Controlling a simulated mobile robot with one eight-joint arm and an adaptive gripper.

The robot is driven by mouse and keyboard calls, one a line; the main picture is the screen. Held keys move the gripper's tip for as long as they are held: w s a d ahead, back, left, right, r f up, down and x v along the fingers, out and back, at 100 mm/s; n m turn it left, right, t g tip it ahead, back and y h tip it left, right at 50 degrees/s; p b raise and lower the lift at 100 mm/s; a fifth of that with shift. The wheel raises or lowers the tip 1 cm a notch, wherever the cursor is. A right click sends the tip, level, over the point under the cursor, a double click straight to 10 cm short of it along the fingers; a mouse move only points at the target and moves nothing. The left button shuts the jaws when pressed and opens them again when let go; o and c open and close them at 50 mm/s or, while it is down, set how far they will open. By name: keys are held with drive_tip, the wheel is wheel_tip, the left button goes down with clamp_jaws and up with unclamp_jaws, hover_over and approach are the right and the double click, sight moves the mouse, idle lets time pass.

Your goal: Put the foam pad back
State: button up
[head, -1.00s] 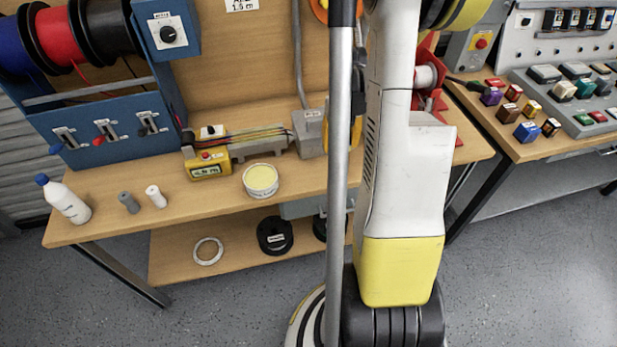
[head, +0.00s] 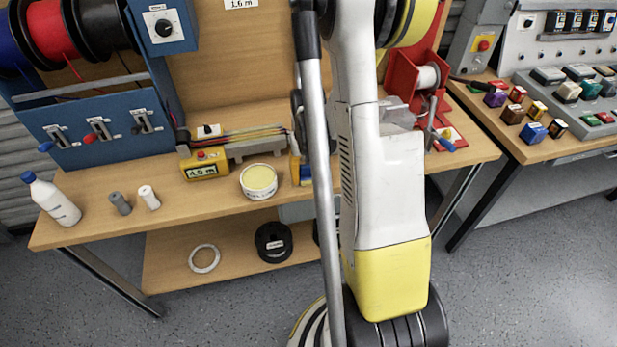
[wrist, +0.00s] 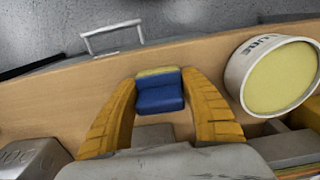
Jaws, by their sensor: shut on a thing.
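The foam pad (wrist: 160,92), a small blue block with a yellow layer on its top, sits between the yellow fingers of my gripper (wrist: 160,105) in the wrist view. The gripper is shut on it. In the head view a bit of blue and yellow, probably the pad (head: 304,173), shows just left of my arm, right of the round tub. Most of my gripper is hidden behind the arm there. The white lube tub (wrist: 278,78) with yellow contents stands to the right of the pad in the wrist view. I cannot tell whether the pad touches the bench.
The tub (head: 259,182) stands near the bench's middle. A yellow length display (head: 205,164) is behind it. A white bottle (head: 50,198) and two small cylinders (head: 134,200) stand at left. A red crank device (head: 410,75) is at right. The front bench strip is mostly bare.

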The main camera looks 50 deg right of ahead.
drive_tip(key=shift+f, duration=0.15)
drive_tip(key=o, duration=1.2)
